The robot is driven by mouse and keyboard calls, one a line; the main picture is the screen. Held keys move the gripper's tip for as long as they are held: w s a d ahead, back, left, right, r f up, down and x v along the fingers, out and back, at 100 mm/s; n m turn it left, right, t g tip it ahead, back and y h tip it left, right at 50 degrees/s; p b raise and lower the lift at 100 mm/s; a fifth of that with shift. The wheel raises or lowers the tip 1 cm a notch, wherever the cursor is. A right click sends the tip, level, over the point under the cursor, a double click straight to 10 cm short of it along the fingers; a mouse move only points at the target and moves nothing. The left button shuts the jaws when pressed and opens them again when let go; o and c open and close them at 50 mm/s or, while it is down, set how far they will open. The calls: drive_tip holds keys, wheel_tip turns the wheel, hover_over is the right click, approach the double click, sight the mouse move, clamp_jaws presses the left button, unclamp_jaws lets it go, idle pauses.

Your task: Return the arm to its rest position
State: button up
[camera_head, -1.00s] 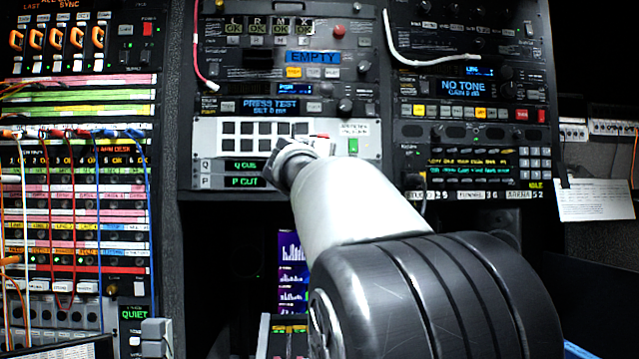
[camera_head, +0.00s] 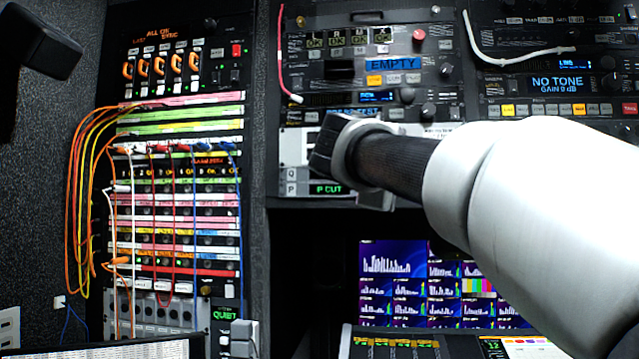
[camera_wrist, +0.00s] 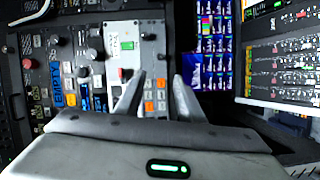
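My arm comes in from the right in the head view, with a large white link (camera_head: 540,200) and a dark ribbed section (camera_head: 395,160). Its dark end (camera_head: 335,147) is in front of the button panel of the middle rack and hides part of it. The fingers cannot be made out there. In the wrist view my gripper (camera_wrist: 157,82) shows two grey fingers with a clear gap between them. It is open and nothing is held. The rack panel with orange and white buttons is beyond the fingers, turned sideways in that view.
A patch bay (camera_head: 175,235) with looped orange, red and blue cables stands at left. The middle rack has a blue EMPTY display (camera_head: 393,65); a NO TONE unit (camera_head: 558,82) is at right. Below are a monitor wall (camera_head: 400,262) and a dark recess. A dark object hangs top left.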

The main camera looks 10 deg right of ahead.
drive_tip(key=s+f+m+g+y, duration=0.25)
drive_tip(key=s+f, duration=0.35)
drive_tip(key=f, duration=0.6)
drive_tip(key=s+f+m+g+y, duration=0.1)
drive_tip(key=s+f+g+y, duration=0.15)
drive_tip(key=s+f, duration=0.6)
drive_tip(key=s+a+f+m+g+y, duration=0.1)
drive_tip(key=s+a+f+m+y, duration=0.15)
drive_tip(key=s+f, duration=0.4)
drive_tip(key=s+a+f+m+g+y, duration=0.1)
drive_tip(key=s+a+f, duration=0.2)
drive_tip(key=f, duration=0.6)
drive_tip(key=s+a+f+m+g+y, duration=0.1)
drive_tip(key=s+a+f+m+y, duration=0.15)
drive_tip(key=s+f, duration=0.4)
wheel_tip(320, 180, up, 19)
drive_tip(key=w+p, duration=0.2)
drive_tip(key=p, duration=1.8)
drive_tip(key=shift+a+r+n+p, duration=0.15)
drive_tip(key=shift+a+n+p, duration=0.2)
drive_tip(key=shift+a+n, duration=0.1)
drive_tip(key=shift+w, duration=0.1)
